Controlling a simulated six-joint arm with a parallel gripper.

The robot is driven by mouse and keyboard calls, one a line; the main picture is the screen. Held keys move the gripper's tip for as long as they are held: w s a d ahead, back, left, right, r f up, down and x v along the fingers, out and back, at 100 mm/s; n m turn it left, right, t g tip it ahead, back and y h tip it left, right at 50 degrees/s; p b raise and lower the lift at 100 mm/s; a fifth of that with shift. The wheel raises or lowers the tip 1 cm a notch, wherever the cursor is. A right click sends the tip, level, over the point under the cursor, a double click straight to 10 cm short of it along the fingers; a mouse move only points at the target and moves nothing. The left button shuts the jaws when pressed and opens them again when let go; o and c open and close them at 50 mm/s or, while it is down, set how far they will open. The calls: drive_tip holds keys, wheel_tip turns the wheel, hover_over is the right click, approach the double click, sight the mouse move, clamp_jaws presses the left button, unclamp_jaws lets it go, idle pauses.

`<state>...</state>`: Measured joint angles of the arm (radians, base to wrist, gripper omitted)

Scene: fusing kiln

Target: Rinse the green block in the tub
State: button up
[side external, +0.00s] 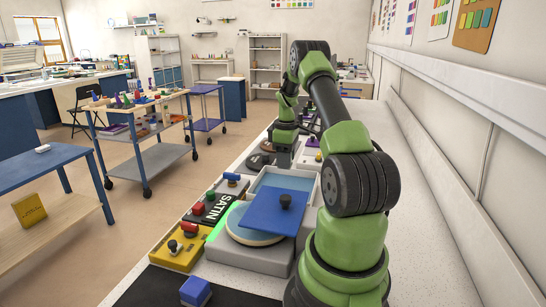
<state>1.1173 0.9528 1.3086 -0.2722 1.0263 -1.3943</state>
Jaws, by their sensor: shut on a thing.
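My gripper (285,160) is at the end of the arm, beyond the far side of the light-walled tub (312,180). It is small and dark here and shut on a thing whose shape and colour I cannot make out. The tub has a pale blue inside, partly covered from view by a blue lid with a black knob. Contact between my gripper and the tub cannot be told.
The blue lid (262,212) lies tilted over a round pale disc (247,236) on a grey base. A yellow plate (170,254) with small coloured pieces and a blue block (195,291) are in front. The white counter (420,220) is clear at right, along the wall.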

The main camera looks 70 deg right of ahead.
drive_tip(key=shift+f, duration=4.5)
drive_tip(key=shift+r, duration=0.1)
drive_tip(key=shift+r, duration=3.7)
drive_tip(key=shift+w+a, duration=0.1)
drive_tip(key=w+a+r, duration=0.3)
drive_tip(key=w+a, duration=0.5)
drive_tip(key=w+a+r, duration=0.1)
drive_tip(key=a+r, duration=0.2)
drive_tip(key=a, duration=1)
drive_tip(key=a+r, duration=0.3)
drive_tip(key=a, duration=1.1)
drive_tip(key=shift+w+a, duration=0.25)
drive_tip(key=shift+w, duration=0.1)
